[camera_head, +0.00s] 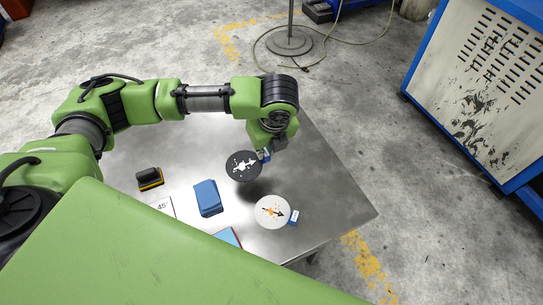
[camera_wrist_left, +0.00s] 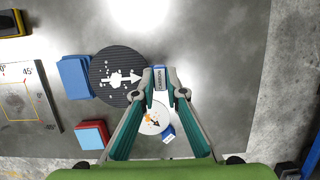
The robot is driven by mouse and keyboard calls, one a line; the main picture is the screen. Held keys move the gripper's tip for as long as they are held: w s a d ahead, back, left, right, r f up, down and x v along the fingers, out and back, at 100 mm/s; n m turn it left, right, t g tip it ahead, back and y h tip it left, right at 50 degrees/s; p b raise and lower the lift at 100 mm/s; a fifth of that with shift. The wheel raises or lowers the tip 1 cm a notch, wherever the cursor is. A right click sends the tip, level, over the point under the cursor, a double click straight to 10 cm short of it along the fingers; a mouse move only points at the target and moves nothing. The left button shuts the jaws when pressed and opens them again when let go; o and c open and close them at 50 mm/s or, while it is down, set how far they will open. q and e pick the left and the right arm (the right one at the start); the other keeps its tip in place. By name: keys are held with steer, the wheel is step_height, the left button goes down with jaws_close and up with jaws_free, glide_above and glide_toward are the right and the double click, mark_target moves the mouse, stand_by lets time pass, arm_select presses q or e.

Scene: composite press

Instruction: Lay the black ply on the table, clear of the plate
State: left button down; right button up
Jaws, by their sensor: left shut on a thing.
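The black ply (camera_head: 243,166) is a dark disc with a white arrow and a blue tab. My left gripper (camera_head: 266,156) is shut on that tab and holds the ply above the metal table (camera_head: 325,210), with a shadow below it. In the left wrist view the black ply (camera_wrist_left: 118,76) extends left from the fingertips (camera_wrist_left: 160,82). The plate (camera_head: 163,206), pale with angle marks, lies to the left, mostly hidden in the head view. It also shows at the left of the wrist view (camera_wrist_left: 45,125), apart from the ply. My right gripper is not in view.
A white disc (camera_head: 271,211) with a black arrow and blue tab lies on the table near the ply. A blue block (camera_head: 208,198), a red-and-blue block (camera_head: 229,237) and a black-and-yellow block (camera_head: 150,179) lie leftward. Bare table shows at the right.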

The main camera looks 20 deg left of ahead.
arm_select(q)
steer(key=w+f, duration=0.2)
steer(key=f, duration=0.1)
steer(key=w+f, duration=0.1)
steer(key=shift+w+d+f, duration=0.15)
steer(key=shift+w+f, duration=0.15)
steer(key=shift+f, duration=0.1)
steer(key=shift+w+f, duration=0.1)
steer(key=shift+f, duration=1.55)
steer(key=shift+f, duration=0.1)
steer(key=c, duration=2)
jaws_free()
steer(key=shift+c, duration=0.2)
steer(key=v, duration=1.2)
